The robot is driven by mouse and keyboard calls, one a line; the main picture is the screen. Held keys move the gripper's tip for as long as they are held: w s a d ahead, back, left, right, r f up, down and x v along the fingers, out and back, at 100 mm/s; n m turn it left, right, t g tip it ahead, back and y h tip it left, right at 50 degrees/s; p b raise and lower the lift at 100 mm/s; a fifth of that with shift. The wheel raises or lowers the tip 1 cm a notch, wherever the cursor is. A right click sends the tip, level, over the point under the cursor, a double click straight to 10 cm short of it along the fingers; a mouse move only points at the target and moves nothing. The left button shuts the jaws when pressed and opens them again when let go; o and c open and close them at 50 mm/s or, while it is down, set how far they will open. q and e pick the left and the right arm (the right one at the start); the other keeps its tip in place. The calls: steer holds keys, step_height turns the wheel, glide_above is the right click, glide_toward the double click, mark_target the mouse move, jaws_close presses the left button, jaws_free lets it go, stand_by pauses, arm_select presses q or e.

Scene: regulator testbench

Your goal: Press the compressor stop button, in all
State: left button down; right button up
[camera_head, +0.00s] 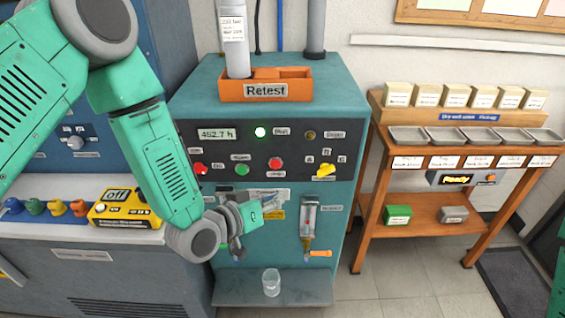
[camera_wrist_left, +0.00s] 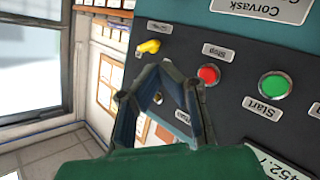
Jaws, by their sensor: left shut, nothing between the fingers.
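The red stop button (camera_head: 276,163) is on the dark front panel of the teal compressor cabinet (camera_head: 340,95), right of the green start button (camera_head: 241,170). In the left wrist view the red stop button (camera_wrist_left: 209,74) shows beside its Stop label, left of the green start button (camera_wrist_left: 275,85). My left gripper (camera_head: 237,246) is in front of the cabinet, lower than the buttons in the head view. In the left wrist view its shut, empty fingers (camera_wrist_left: 162,75) are just left of the stop button, not covering it. I cannot tell their distance to the panel. My right gripper is out of view.
A yellow switch (camera_head: 326,170) is right of the stop button; another red button (camera_head: 200,168) is at the panel's left, near my forearm. A gauge (camera_head: 309,218) and glass (camera_head: 271,282) are below. A wooden shelf (camera_head: 460,210) stands at right.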

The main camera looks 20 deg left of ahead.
mark_target(276, 164)
arm_select(q)
steer(key=shift+w+a+f+b, duration=0.1)
steer(key=shift+w+a+b, duration=0.3)
steer(key=shift+w, duration=1)
steer(key=shift+w+a+b, duration=0.1)
steer(key=shift+w+a, duration=0.55)
steer(key=shift+w, duration=0.75)
steer(key=shift+w+a+f+b, duration=0.1)
steer(key=shift+w+a+b, duration=0.3)
steer(key=shift+w, duration=1)
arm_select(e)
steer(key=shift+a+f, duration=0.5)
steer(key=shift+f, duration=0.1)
arm_select(q)
steer(key=shift+d+r, duration=0.1)
steer(key=shift+d, duration=0.15)
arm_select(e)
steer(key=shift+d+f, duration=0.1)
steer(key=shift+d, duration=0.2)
arm_select(q)
steer(key=shift+w+a, duration=0.1)
steer(key=shift+w+a, duration=0.25)
steer(key=shift+a, duration=0.2)
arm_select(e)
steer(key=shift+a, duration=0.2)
arm_select(q)
steer(key=shift+w+d, duration=0.1)
steer(key=shift+d, duration=0.05)
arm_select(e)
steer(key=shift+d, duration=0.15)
